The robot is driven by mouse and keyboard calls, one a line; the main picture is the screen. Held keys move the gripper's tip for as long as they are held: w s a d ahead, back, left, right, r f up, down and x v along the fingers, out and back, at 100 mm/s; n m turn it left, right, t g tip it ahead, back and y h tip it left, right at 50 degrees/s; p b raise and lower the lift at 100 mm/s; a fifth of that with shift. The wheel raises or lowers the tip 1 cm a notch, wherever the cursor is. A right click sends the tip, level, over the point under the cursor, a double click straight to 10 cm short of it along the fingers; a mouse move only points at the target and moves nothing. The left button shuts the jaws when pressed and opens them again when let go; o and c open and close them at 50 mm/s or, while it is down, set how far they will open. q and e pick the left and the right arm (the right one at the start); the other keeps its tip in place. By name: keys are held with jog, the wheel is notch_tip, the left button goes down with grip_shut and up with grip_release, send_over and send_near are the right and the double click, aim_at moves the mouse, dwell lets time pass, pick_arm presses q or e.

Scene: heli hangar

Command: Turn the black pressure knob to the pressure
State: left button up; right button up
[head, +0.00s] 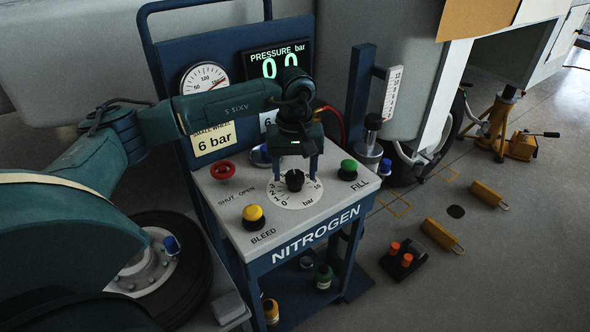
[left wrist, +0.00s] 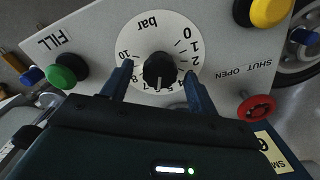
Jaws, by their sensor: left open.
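The black pressure knob (head: 295,180) sits at the centre of a white dial (head: 285,199) marked 0 to 10 bar on the nitrogen cart's top panel. The knob also shows in the left wrist view (left wrist: 160,70), with its pale pointer line toward the numbers at the gripper side, near 5 to 6. My left gripper (head: 297,174) points down over the dial. Its open fingers (left wrist: 160,88) stand on either side of the knob, with gaps between. The pressure display (head: 278,65) reads 0.0, partly hidden by my arm. My right gripper is not in view.
Around the dial are a red shut/open knob (head: 222,170), a yellow bleed button (head: 253,217) and a green fill button (head: 348,169). A label (head: 213,138) reads 6 bar. Yellow chocks (head: 441,236) lie on the floor at right.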

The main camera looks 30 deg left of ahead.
aim_at(295, 174)
pick_arm(q)
notch_tip(295, 174, up, 13)
jog(key=p, duration=0.1)
jog(key=shift+f, duration=0.15)
dwell(0.4)
